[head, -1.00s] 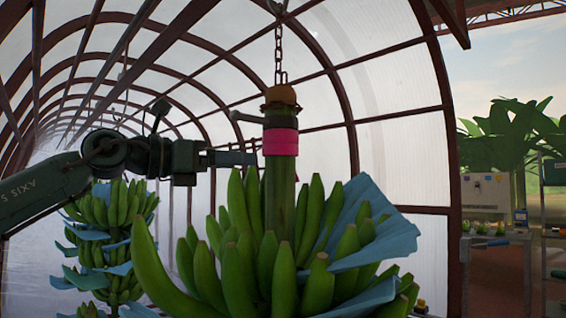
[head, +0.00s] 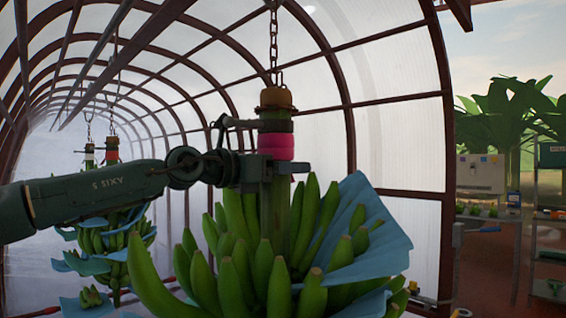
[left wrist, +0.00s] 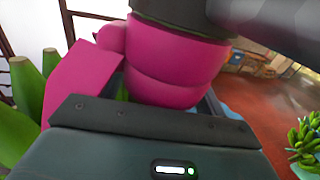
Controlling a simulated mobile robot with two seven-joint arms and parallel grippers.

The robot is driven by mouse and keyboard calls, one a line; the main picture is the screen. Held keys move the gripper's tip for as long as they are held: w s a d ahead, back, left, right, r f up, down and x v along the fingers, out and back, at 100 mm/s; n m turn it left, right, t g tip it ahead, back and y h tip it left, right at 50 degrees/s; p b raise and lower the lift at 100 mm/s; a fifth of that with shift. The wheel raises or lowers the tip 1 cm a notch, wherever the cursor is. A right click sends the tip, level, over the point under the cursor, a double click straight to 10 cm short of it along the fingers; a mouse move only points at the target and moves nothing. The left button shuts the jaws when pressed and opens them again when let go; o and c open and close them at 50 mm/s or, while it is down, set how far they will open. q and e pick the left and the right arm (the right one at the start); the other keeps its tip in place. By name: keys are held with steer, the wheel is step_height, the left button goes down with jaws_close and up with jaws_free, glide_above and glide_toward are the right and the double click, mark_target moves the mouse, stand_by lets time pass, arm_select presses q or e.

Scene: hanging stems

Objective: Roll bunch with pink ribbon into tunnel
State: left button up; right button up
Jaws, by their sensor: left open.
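The bunch of green bananas (head: 262,262) hangs from a chain (head: 274,40) by its thick stem, which has a yellow-brown cap (head: 276,98). The pink ribbon (head: 276,147) is wound round the stem below the cap. Blue sheets stick out among the fruit. My left gripper (head: 278,168) is at the stem just under the ribbon, its jaws open; whether they touch it is unclear. The ribbon (left wrist: 178,65) fills the upper middle of the left wrist view, close to the jaw. The tunnel (head: 120,90) is an arched, dark-ribbed, pale-walled passage behind the bunch. My right gripper is out of view.
Other banana bunches (head: 108,238) with blue sheets hang at the left, behind my left arm. Benches and a shelf (head: 550,230) stand outside at the right, with leafy plants behind.

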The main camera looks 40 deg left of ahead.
arm_select(q)
steer(key=shift+c, duration=0.4)
steer(key=c, duration=1.3)
steer(key=shift+o, duration=0.2)
steer(key=shift+w+a+r, duration=0.1)
steer(key=shift+a+r, duration=0.1)
steer(key=shift+a, duration=0.05)
steer(key=a+p, duration=0.1)
steer(key=a, duration=0.1)
steer(key=a+p, duration=0.2)
steer(key=a, duration=0.1)
steer(key=a+p, duration=0.2)
steer(key=a, duration=0.1)
steer(key=shift+w+a+r, duration=0.2)
steer(key=shift+w+r, duration=0.05)
steer(key=shift+w, duration=0.1)
glide_above(227, 196)
steer(key=shift+w+a+f+p, duration=0.25)
steer(key=shift+a+f+p, duration=0.1)
steer(key=shift+f, duration=0.25)
steer(key=shift+a+r, duration=0.15)
steer(key=shift+a, duration=0.55)
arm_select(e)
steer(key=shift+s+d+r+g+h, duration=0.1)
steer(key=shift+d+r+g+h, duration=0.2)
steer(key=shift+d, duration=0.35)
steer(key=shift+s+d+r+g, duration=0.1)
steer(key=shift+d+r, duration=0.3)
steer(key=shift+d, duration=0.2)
